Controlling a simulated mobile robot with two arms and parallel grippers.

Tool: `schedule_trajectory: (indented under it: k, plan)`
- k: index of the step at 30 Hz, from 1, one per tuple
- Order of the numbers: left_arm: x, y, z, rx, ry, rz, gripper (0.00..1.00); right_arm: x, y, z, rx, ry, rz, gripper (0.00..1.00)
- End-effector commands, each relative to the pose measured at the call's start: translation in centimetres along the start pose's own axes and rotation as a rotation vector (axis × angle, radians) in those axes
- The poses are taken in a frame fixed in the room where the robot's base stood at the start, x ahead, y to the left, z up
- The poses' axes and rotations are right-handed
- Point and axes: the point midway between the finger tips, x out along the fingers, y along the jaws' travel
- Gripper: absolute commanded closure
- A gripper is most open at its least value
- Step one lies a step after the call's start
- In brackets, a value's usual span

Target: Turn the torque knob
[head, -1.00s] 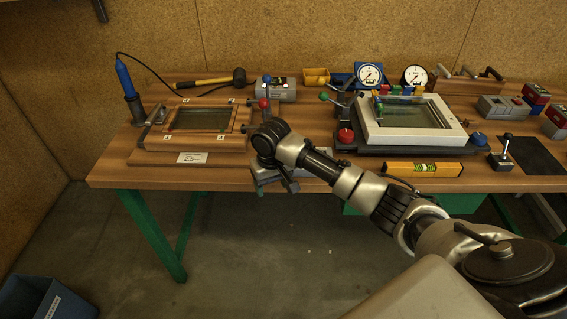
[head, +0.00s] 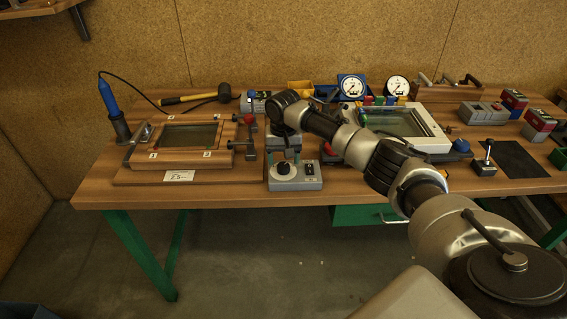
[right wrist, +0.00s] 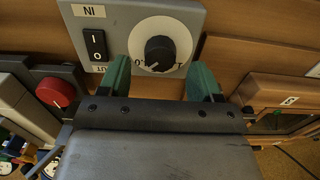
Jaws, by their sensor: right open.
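The torque knob (head: 283,169) is a black knob on a round white dial, on the face of a small grey control box (head: 308,183) at the table's front edge. In the right wrist view the knob (right wrist: 158,50) shows large, with its dial scale around it and a black rocker switch (right wrist: 96,45) on its left. My right gripper (head: 285,156) is open, with green fingertips just behind the knob in the head view. In the right wrist view its fingers (right wrist: 160,76) stand apart, one toward each side of the dial, with nothing between them. My left gripper is not in view.
A wooden frame fixture (head: 150,176) stands left of the box. A white glass frame (head: 432,144) on a dark base stands to the right, partly hidden by my right arm. A red knob (right wrist: 56,92) is close by the gripper. Gauges (head: 352,86) stand behind.

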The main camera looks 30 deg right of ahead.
Motion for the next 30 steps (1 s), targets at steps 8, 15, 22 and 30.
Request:
schedule_trajectory:
  k: [8,15,22,30]
  plan:
    - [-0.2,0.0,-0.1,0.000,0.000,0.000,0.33,2.8,0.0,0.0,0.000,-0.001,0.000,0.36]
    - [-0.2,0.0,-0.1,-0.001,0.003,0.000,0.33,3.1,0.0,0.0,-0.001,0.000,0.000,0.36]
    - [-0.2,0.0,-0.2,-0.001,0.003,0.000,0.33,3.0,0.0,0.0,-0.001,0.000,0.000,0.62]
    - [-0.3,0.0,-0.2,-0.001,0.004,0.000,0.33,3.0,0.0,0.0,-0.003,0.000,0.000,0.85]
